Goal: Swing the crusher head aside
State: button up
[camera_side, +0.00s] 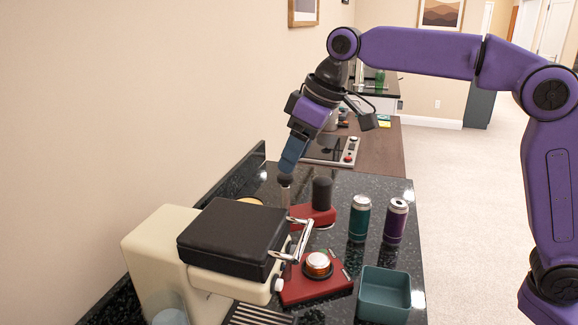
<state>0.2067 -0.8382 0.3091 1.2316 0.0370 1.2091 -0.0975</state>
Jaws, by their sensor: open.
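Which part is the swinging head I cannot tell for sure.
A cream machine with a black top (232,238) and chrome tubes (300,240) stands close at the left, partly hiding the crusher. A green can (359,218), a purple can (396,221) and a teal bin (384,296) stand at the right. A cooktop (330,150) lies behind.

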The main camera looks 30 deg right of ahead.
jog(key=shift+x, duration=1.85)
grip_shut()
